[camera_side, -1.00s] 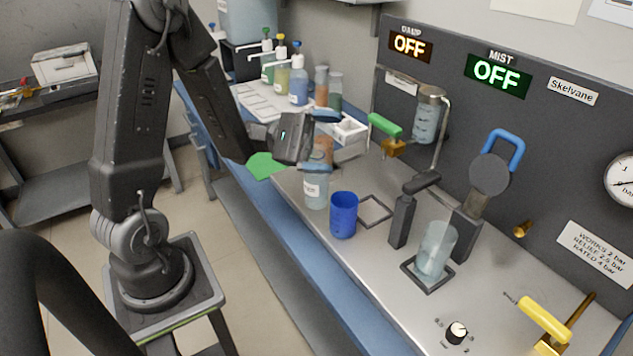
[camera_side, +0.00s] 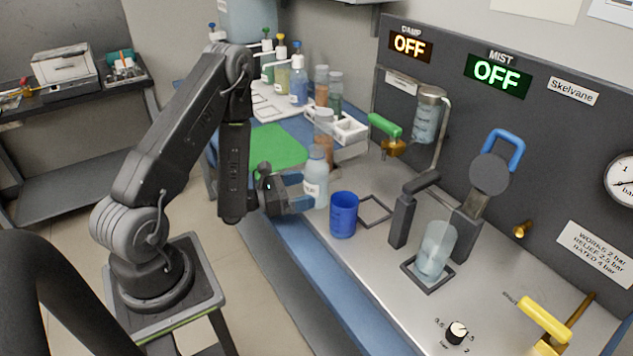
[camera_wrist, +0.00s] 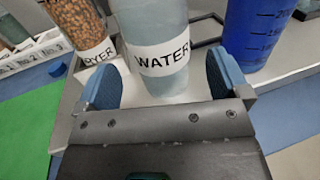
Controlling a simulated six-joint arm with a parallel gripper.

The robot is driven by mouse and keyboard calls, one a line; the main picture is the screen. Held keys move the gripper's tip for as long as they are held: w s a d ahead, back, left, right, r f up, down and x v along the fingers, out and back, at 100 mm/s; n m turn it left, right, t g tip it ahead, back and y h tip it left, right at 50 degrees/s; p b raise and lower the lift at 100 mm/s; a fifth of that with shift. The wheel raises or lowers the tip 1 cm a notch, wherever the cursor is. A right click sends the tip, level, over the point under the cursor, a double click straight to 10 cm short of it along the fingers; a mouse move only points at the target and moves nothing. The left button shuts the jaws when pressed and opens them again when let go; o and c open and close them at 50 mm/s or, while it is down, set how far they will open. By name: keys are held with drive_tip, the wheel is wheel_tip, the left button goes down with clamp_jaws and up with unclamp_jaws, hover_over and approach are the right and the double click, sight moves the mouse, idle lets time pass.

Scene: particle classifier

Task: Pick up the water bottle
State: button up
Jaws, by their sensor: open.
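The water bottle (camera_side: 314,184) is pale and translucent with a white label. It stands upright on the steel bench, left of the blue cup. It also shows in the wrist view (camera_wrist: 158,22), where its label reads WATER. My gripper (camera_side: 302,194) is low and level beside the bottle. In the wrist view my gripper (camera_wrist: 166,84) is open, with one blue fingertip on each side of the bottle. The bottle's lower part lies between the fingers; a small gap shows on both sides. The bottle's top is outside the wrist view.
The blue cup (camera_side: 343,215) stands close to the bottle's right and shows near the right finger (camera_wrist: 258,30). A brown-filled bottle (camera_side: 323,125) stands just behind. A green mat (camera_side: 279,147) lies left. A beaker (camera_side: 434,250) stands further right.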

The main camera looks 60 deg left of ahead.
sight(317, 153)
drive_tip(key=x, duration=0.4)
drive_tip(key=shift+w+d, duration=0.1)
drive_tip(key=shift+w, duration=0.05)
drive_tip(key=shift+c, duration=0.2)
drive_tip(key=c, duration=1.2)
drive_tip(key=shift+r, duration=0.2)
drive_tip(key=shift+r, duration=4.75)
drive_tip(key=shift+r, duration=0.1)
